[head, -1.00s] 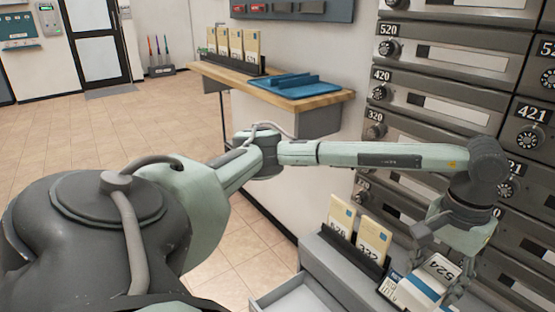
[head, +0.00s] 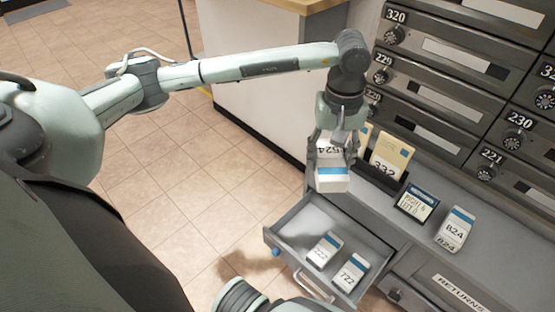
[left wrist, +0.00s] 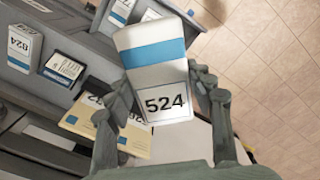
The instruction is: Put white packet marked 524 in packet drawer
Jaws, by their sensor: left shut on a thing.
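My left gripper (head: 338,148) is shut on the white packet marked 524 (head: 332,180), which has a blue band. The packet also shows between the fingers in the left wrist view (left wrist: 160,75), its number 524 readable. In the head view it hangs in the air above the back part of the open packet drawer (head: 290,225). Inside the drawer lie two white packets, marked 222 (head: 324,250) and 722 (head: 350,273). My right gripper is not clearly in view.
On the grey counter stand a white packet marked 824 (head: 456,230), a small dark sign (head: 416,204) and a rack with yellow cards (head: 390,158). A RETURNS drawer (head: 455,296) is at the lower right. Mailboxes (head: 440,70) rise behind. The drawer's left part is bare.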

